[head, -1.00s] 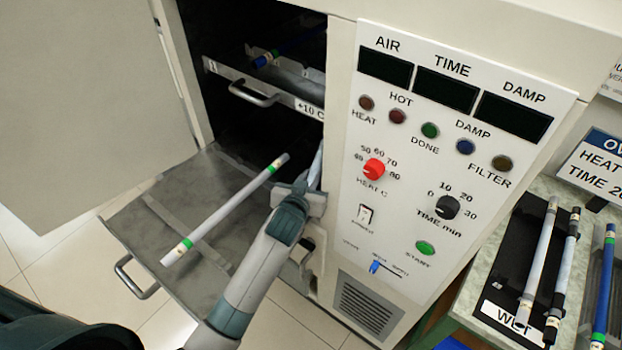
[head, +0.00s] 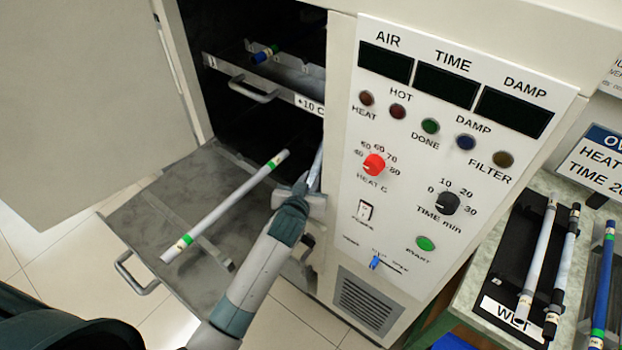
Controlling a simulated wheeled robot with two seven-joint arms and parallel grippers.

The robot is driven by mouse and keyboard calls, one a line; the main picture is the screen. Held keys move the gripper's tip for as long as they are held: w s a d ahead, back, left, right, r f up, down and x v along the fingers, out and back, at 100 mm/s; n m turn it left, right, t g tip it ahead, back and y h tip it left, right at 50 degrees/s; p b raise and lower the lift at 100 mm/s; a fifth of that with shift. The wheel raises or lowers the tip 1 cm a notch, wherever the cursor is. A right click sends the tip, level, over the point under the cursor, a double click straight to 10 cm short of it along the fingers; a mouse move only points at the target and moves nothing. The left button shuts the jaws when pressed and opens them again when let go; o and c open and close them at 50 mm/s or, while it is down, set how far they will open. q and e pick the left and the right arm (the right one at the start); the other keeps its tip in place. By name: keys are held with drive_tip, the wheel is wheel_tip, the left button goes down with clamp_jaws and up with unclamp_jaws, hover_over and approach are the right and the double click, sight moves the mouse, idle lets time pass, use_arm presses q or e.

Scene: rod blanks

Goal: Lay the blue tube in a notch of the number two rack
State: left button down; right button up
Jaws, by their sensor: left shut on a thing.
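My left gripper (head: 305,192) is at the right side of the lower pulled-out rack (head: 135,225), by the oven's door opening. It is shut on a pale bluish tube (head: 318,168), mostly hidden by the gripper and the oven front. A white tube with green bands (head: 225,206) lies across the lower rack, left of the gripper. A dark blue tube with a green band (head: 265,54) lies in the upper rack (head: 225,69), mostly in shadow. I cannot read the rack numbers surely. My right gripper is not in view.
The oven door (head: 80,100) stands open at left. The control panel (head: 450,150) is close right of the gripper. On the bench at right, a black tray (head: 515,250) marked WET holds pale tubes, and another blue tube (head: 603,285) lies beside it.

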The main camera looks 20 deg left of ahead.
use_arm(q)
drive_tip(key=c, duration=1.6)
unclamp_jaws()
drive_tip(key=shift+r, duration=0.15)
drive_tip(key=shift+r+p, duration=0.35)
drive_tip(key=shift+r, duration=0.25)
drive_tip(key=b+v, duration=0.2)
drive_tip(key=v, duration=1)
drive_tip(key=shift+f, duration=0.1)
